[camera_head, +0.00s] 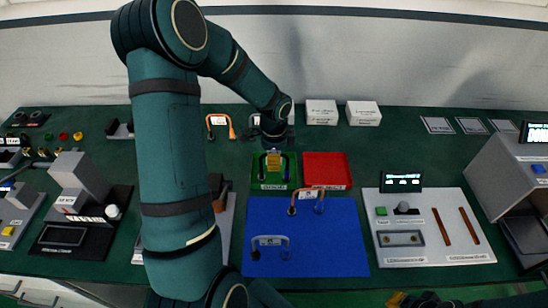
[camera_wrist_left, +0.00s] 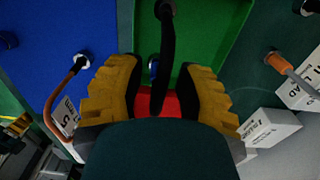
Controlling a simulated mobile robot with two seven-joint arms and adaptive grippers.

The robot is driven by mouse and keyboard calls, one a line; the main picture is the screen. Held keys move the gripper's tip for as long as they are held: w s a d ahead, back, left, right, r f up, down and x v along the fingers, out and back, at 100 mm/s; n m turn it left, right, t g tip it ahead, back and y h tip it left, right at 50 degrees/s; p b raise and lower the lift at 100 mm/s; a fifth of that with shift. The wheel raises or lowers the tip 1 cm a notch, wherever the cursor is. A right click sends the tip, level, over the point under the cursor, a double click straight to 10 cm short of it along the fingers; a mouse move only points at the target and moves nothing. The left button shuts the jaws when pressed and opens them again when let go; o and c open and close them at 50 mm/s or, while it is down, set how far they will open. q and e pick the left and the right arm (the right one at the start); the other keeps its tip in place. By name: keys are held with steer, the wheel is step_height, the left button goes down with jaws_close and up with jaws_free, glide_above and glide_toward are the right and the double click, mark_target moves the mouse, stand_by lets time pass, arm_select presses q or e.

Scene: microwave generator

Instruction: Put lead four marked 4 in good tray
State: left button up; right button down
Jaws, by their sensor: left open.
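The green tray (camera_head: 256,178) stands behind the blue mat, left of the red tray (camera_head: 327,168). My left gripper (camera_head: 273,158) is over the green tray, pointing down. In the left wrist view its yellow fingers (camera_wrist_left: 158,95) are spread, with a black lead (camera_wrist_left: 166,40) between them over the green tray floor (camera_wrist_left: 208,35). I cannot see a gap or contact clearly, and the number on this lead is hidden. A brown lead (camera_wrist_left: 58,92) with a tag that looks like 5 lies to one side. My right gripper (camera_head: 420,300) shows only partly at the bottom edge.
The blue mat (camera_head: 310,245) holds a brown lead (camera_head: 293,203) and a grey-black lead (camera_head: 267,238). An orange lead (camera_head: 231,128) lies behind. White boxes (camera_head: 342,113) stand at the back. A tester panel (camera_head: 430,230) with a screen stands right of the mat.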

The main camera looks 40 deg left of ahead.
arm_select(q)
steer(key=shift+r, duration=0.3)
step_height(320, 180, up, 12)
steer(key=p, duration=0.1)
steer(key=shift+p, duration=0.4)
steer(key=shift+f, duration=0.2)
